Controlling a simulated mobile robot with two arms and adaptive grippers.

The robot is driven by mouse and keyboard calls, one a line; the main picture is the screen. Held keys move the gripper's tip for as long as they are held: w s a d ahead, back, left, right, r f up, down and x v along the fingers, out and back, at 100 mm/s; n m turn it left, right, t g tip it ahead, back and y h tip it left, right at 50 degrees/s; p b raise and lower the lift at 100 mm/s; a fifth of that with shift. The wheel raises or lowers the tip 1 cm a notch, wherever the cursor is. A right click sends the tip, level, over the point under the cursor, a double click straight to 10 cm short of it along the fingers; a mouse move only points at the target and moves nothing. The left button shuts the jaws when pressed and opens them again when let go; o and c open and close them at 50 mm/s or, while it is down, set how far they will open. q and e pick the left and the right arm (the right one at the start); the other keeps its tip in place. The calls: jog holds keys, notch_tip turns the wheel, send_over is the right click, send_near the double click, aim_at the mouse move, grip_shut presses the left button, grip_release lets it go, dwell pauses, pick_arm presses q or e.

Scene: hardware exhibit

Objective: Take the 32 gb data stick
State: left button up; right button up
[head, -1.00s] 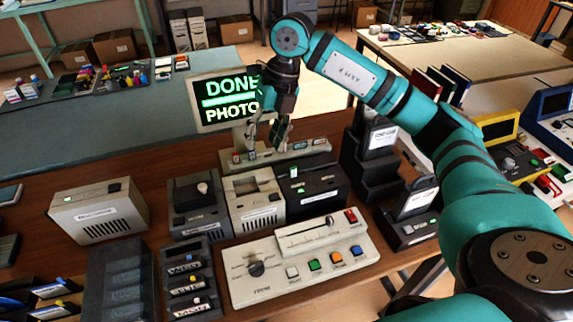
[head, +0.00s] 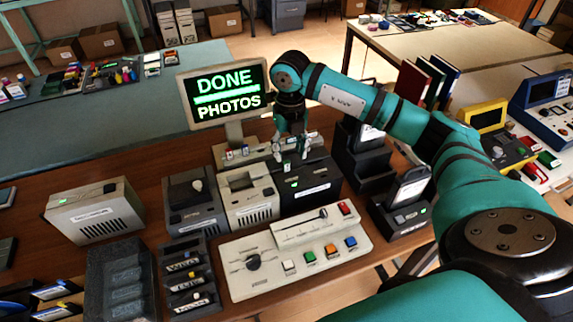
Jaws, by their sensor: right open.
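My right gripper (head: 291,154) is open and points down over the back of the black box (head: 308,187). It is in front of the right part of a long beige strip (head: 262,153) below the monitor. Several small stick-like pieces stand on this strip, some at its left end (head: 236,153) and some close to the fingers. Their labels are too small to read, so I cannot tell which is the 32 gb data stick. The fingers partly hide the strip, and I see nothing clearly held between them. My left gripper is not in view.
The monitor (head: 226,96) reads "DONE PHOTOS". A beige slotted box (head: 249,205) and a dark box (head: 194,212) stand left of the black box. A control panel (head: 262,283) is in front, black stepped stands (head: 362,168) at right. Bare wood shows at left.

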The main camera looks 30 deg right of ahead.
aim_at(287, 162)
jog(key=shift+a+f+p, duration=0.1)
jog(key=shift+f+p, duration=0.2)
jog(key=shift+f, duration=0.1)
jog(key=f, duration=0.1)
jog(key=f+p, duration=0.1)
jog(key=f, duration=0.1)
jog(key=shift+w+a+f, duration=0.15)
jog(key=shift+w+f, duration=0.05)
jog(key=shift+f, duration=0.5)
jog(key=c, duration=0.9)
jog(key=shift+r, duration=0.15)
